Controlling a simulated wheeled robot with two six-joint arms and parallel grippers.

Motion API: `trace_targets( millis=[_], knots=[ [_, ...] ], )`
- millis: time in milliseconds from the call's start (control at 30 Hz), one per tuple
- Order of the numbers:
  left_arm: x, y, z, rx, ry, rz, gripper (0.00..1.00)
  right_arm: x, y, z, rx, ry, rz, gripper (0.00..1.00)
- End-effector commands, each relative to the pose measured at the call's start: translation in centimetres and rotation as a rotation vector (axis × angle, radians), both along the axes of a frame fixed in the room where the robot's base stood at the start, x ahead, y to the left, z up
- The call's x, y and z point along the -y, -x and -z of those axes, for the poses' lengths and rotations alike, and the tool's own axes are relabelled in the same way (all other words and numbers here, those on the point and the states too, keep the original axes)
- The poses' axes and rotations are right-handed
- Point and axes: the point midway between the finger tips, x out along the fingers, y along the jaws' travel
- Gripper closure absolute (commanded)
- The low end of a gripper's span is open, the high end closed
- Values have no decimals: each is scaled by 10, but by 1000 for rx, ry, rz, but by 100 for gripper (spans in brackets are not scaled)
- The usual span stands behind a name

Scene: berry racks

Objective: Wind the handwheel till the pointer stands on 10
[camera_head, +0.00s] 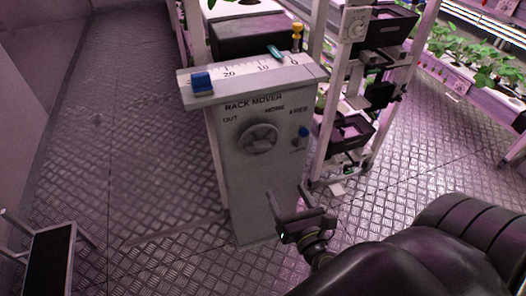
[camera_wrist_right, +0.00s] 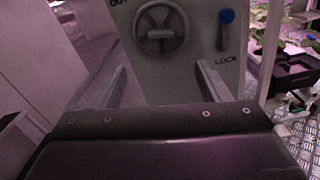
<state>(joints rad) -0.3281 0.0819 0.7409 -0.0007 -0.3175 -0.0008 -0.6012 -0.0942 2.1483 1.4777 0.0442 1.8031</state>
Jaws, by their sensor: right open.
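The grey rack mover cabinet (camera_head: 254,190) stands ahead, with a round grey handwheel (camera_head: 258,139) on its front. The handwheel also shows at the top of the right wrist view (camera_wrist_right: 161,27). A white scale (camera_head: 245,70) on top reads 20, 10, 0 from left to right. A blue lock knob (camera_head: 303,132) sits right of the wheel and also shows in the wrist view (camera_wrist_right: 227,16). My right gripper (camera_head: 286,191) is open and empty, below and short of the handwheel, apart from it. My left gripper is out of view.
A blue block (camera_head: 202,82) sits at the scale's left end and a yellow piece (camera_head: 297,32) at the back right. A rack post with black trays (camera_head: 350,131) stands close on the right.

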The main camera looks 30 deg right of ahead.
Motion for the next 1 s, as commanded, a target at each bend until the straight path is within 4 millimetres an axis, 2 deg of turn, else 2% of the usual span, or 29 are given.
trace_targets(
  millis=[267, 433, 800, 1000],
  knots=[
    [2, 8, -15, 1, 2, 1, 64, 6, -29, -7, 3, -2, -5, 31],
    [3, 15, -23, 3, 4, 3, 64, 13, -58, -6, 3, -1, -4, 31],
    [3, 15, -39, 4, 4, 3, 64, 29, -124, -3, 2, 0, -2, 31],
    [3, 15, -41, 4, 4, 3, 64, 36, -153, -1, 2, -1, -2, 31]
  ],
)
